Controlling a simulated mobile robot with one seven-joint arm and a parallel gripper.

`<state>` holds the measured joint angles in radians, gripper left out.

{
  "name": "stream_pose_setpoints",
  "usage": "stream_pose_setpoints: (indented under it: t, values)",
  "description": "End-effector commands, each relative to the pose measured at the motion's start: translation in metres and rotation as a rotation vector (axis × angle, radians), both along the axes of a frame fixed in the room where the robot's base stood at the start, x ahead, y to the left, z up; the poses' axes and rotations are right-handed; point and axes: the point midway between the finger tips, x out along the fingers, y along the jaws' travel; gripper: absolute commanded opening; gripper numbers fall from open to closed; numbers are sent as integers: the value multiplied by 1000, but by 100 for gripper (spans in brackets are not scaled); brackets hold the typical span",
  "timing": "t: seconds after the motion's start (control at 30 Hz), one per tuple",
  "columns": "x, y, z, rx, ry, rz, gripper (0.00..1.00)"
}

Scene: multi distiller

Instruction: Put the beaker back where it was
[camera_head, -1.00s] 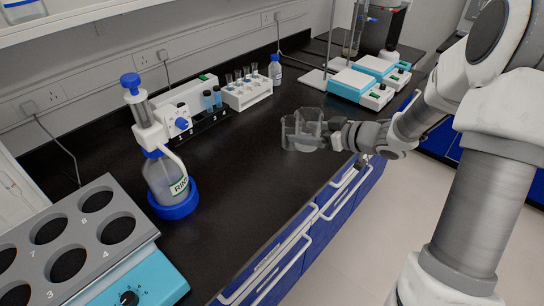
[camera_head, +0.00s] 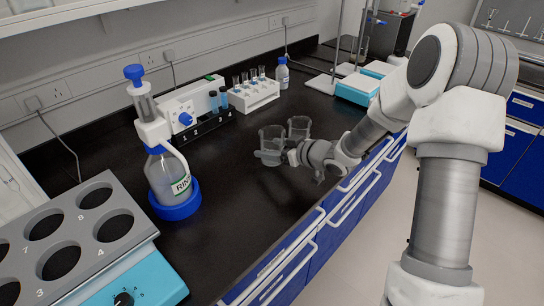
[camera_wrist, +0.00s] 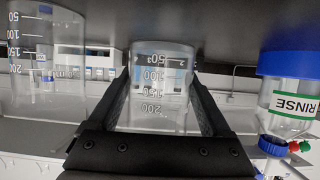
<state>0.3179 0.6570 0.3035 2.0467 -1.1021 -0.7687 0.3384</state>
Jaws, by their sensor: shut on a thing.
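A clear glass beaker (camera_head: 270,143) is held upright at the end of my gripper (camera_head: 283,157), over the black bench. In the wrist view, which is upside down, the beaker (camera_wrist: 160,88) with its printed scale sits between the two dark fingers (camera_wrist: 160,105). My gripper is shut on it. A second clear beaker (camera_head: 299,127) stands on the bench just behind and to the right; it also shows at the left of the wrist view (camera_wrist: 45,60). I cannot tell whether the held beaker's base touches the bench.
A RINSE bottle (camera_head: 168,180) with a blue base stands left of the held beaker. A numbered grey block (camera_head: 80,230) is at the near left. A tube rack (camera_head: 253,96), a small bottle (camera_head: 282,74) and hotplates (camera_head: 358,88) line the back. The bench between is clear.

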Motion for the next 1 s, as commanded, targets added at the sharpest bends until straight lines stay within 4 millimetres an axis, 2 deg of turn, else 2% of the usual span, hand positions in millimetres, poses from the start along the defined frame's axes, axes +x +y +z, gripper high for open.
stream_pose_setpoints:
  t: [0.03,0.13,0.53,0.57,0.6,0.63,0.67,1.0]
  values:
    - [0,0,-12,1,4,0,12]
    - [0,0,-23,2,2,0,12]
    - [0,0,-27,1,-1,0,12]
    - [0,0,-27,0,0,0,86]
    - [0,0,-26,0,0,0,94]
    - [0,0,-26,0,0,0,99]
    - [0,0,-26,0,0,0,100]
    - [-3,-4,-20,-1,-1,-2,100]
